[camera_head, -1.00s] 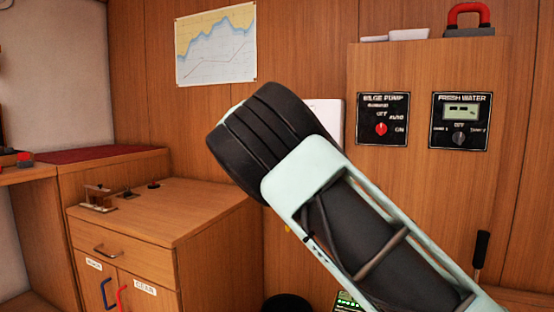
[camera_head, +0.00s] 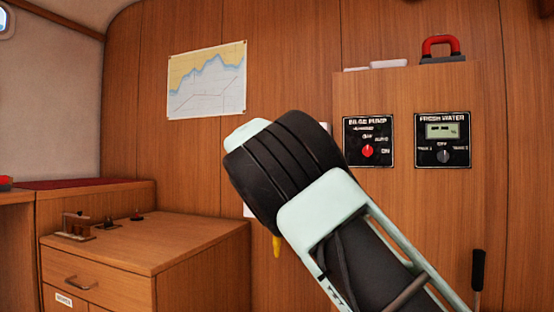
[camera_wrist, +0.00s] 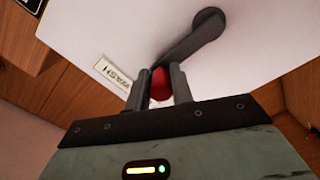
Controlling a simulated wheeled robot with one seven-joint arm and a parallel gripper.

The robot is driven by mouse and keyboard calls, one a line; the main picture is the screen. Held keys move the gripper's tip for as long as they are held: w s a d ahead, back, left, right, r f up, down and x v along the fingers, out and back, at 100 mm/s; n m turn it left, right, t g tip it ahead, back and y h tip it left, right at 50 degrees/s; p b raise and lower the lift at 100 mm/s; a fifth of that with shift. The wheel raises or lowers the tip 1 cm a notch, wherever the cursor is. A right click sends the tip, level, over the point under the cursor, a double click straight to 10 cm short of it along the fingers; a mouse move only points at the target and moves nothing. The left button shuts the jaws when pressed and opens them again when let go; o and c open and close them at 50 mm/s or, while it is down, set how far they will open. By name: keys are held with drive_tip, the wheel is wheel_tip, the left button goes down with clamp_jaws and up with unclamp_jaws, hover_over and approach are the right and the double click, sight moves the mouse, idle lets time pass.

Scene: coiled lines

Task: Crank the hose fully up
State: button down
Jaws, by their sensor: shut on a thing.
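The white hose reel housing (camera_wrist: 110,30) fills much of the wrist view and bears a label (camera_wrist: 113,72) that reads "WASH". A dark grey crank arm (camera_wrist: 190,38) is on its face, with a red knob (camera_wrist: 160,88) at its near end. My gripper (camera_wrist: 161,82) is shut on the red knob, one finger on each side. In the head view my arm covers almost all of the housing, and only slivers (camera_head: 325,127) show. A yellow piece (camera_head: 277,246), perhaps the hose end, hangs below my arm. The hose itself is hidden.
A wooden cabinet (camera_head: 100,280) with a small lever fitting stands at the left. On the right panel are the bilge pump switch (camera_head: 368,142) and fresh water panel (camera_head: 443,140). A black-handled lever (camera_head: 478,272) stands below them. A chart (camera_head: 206,80) hangs on the wall.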

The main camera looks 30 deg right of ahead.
drive_tip(key=shift+r, duration=0.25)
drive_tip(key=c, duration=1.2)
unclamp_jaws()
drive_tip(key=shift+s, duration=0.1)
drive_tip(key=shift+f, duration=0.1)
drive_tip(key=shift+a, duration=0.1)
drive_tip(key=v, duration=1.7)
drive_tip(key=shift+s+f, duration=0.1)
drive_tip(key=shift+f, duration=0.05)
